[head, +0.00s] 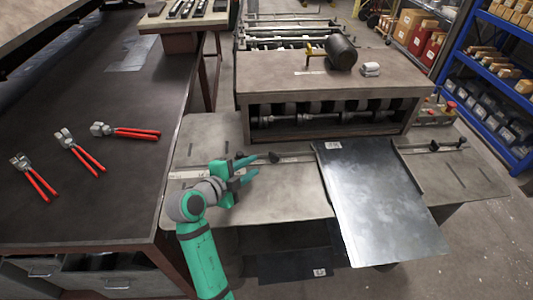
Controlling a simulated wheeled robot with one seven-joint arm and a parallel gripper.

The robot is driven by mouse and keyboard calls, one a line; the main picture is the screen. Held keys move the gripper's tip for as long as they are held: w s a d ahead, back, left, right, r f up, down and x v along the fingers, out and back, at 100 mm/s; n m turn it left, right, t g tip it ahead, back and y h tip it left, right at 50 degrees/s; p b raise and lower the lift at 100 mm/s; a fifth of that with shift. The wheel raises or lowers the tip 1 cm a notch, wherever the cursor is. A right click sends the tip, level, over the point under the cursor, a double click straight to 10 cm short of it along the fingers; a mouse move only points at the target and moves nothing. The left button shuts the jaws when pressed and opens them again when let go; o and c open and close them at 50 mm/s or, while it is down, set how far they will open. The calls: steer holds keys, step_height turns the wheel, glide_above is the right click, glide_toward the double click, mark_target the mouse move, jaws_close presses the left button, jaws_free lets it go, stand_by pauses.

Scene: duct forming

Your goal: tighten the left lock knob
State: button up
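The left lock knob (273,157) is a small dark knob on the rail at the front of the forming machine, left of the metal sheet. My green gripper (257,164) is just left of it, with its fingers spread and pointing right. A small gap shows between the fingertips and the knob, and nothing is between the fingers. I cannot tell from this view whether the gripper is level with the knob. The knob's tightness cannot be seen.
A shiny metal sheet (375,200) lies on the machine's table right of the knob. A second dark knob (434,146) is on the rail's right side. The roller housing (330,85) rises behind the rail. A dark workbench (90,200) with several red-handled tools stands left.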

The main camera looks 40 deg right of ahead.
steer(key=d+n+g, duration=0.1)
steer(key=d, duration=0.1)
steer(key=d+r+n+g+y, duration=0.1)
steer(key=d+n, duration=0.1)
steer(key=d, duration=0.1)
steer(key=s+d+n+g, duration=0.1)
steer(key=d+n, duration=0.1)
steer(key=shift+d+r+y, duration=0.15)
steer(key=shift+d+y, duration=0.25)
steer(key=d+n+y, duration=0.1)
steer(key=d+n+g+y, duration=0.1)
steer(key=d+n, duration=0.1)
steer(key=s+d+n+g, duration=0.1)
steer(key=n, duration=0.1)
steer(key=shift+d+r+y, duration=0.25)
steer(key=shift+d+y, duration=0.05)
steer(key=shift+y, duration=0.1)
steer(key=d+n+y, duration=0.1)
steer(key=n+y, duration=0.1)
steer(key=n, duration=0.2)
step_height(320, 180, up, 7)
steer(key=n+t+y, duration=0.2)
steer(key=n+y, duration=0.5)
steer(key=n, duration=1)
glide_above(272, 152)
step_height(272, 152, down, 11)
steer(key=shift+a+r, duration=0.1)
steer(key=shift+c, duration=0.3)
jaws_close()
